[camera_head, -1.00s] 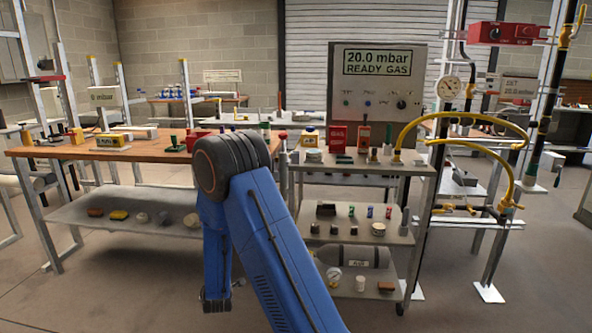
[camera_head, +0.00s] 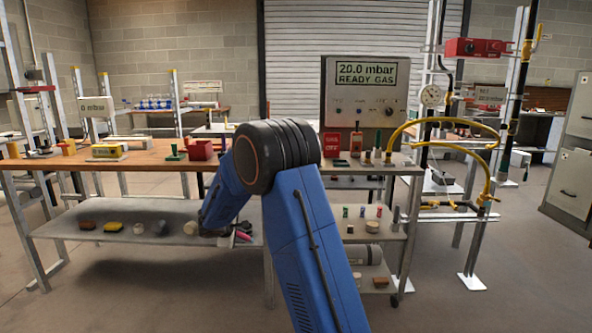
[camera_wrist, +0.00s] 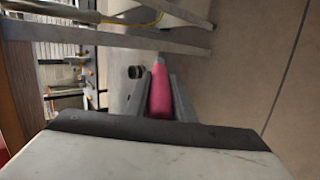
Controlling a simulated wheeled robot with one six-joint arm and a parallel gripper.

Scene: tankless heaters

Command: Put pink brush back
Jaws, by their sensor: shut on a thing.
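My gripper (camera_wrist: 160,92) is shut on the pink brush (camera_wrist: 160,97), whose pink body lies between the two fingers in the wrist view, its grey end pointing away. In the head view the pink brush (camera_head: 243,236) shows as a small pink spot at my gripper (camera_head: 234,236). They appear against the right end of the bench's lower shelf (camera_head: 105,218); I cannot tell whether they are over it or in front of it. My blue arm hides part of the bench and cart.
A cart (camera_head: 400,170) with a gas panel (camera_head: 365,92) stands right. Floor in front is open.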

